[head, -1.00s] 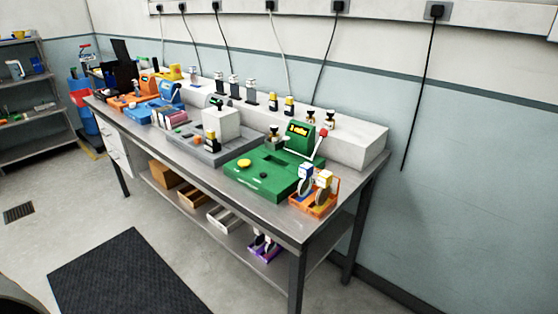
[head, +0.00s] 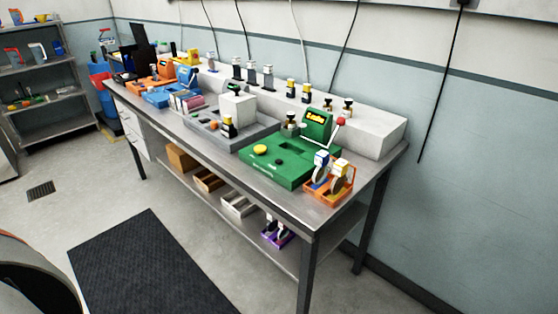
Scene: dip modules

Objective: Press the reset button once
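A long metal workbench (head: 312,212) stands against the wall with several coloured modules on it. The green module (head: 277,176) is near the right end, with a round yellow button (head: 260,149), a small dark knob (head: 279,162), a lit display (head: 316,117) and a red-tipped lever (head: 341,122). A grey module (head: 217,138) with a white block, a blue one (head: 160,98) and an orange one (head: 143,86) stand further left. I cannot tell which control is the reset button; labels are too small to read. Neither of my grippers is in view.
An orange tray (head: 343,194) sits at the bench's right end. Bins, including a purple one (head: 275,240), are on the lower shelf. A dark mat (head: 150,262) lies in front. A shelving unit (head: 45,85) stands at far left. Floor in front looks clear.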

